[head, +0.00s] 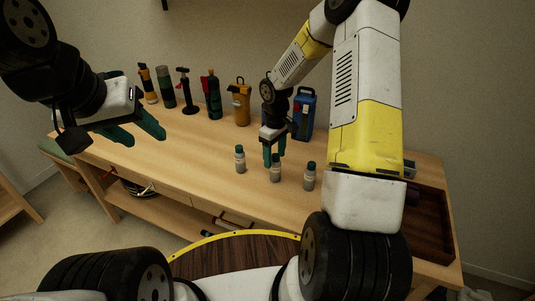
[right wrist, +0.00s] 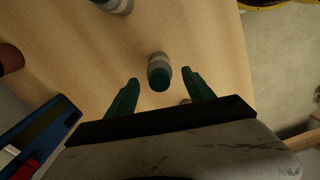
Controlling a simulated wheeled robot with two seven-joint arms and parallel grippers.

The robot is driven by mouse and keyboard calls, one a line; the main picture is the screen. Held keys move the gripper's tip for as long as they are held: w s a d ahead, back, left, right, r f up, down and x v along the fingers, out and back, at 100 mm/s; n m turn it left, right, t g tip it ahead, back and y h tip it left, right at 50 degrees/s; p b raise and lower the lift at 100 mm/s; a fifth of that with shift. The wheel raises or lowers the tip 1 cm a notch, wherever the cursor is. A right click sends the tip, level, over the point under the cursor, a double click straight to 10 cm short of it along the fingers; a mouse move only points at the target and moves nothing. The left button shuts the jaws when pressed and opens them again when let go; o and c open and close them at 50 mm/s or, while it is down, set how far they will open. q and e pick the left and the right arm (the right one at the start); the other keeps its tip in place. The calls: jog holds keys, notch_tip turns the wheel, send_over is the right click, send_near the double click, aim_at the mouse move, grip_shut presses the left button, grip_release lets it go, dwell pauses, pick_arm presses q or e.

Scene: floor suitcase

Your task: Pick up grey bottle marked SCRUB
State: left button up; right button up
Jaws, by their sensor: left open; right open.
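Three small grey bottles with dark teal caps stand upright in a row on the wooden table: a left one (head: 240,162), a middle one (head: 276,174) and a right one (head: 309,180). Their labels are too small to read, so I cannot tell which is marked SCRUB. My right gripper (head: 275,156) is open, pointing down at the middle bottle. In the right wrist view one bottle (right wrist: 159,69) shows between and just beyond the open fingers; another (right wrist: 114,4) is cut by the top edge. My left gripper (head: 147,134) is open and empty, over the table's left end.
Along the back of the table (head: 190,150) stand several taller items, including a teal bottle (head: 213,97), an orange container (head: 241,103) and a blue container (head: 304,118). A dark wooden tray (head: 434,222) lies at the right end. The table's left middle is clear.

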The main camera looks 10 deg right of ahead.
aim_at(276, 165)
jog(key=f, duration=0.4)
jog(key=shift+s+d+f, duration=0.1)
jog(key=shift+s+d, duration=0.05)
jog(key=shift+s, duration=0.05)
grip_shut()
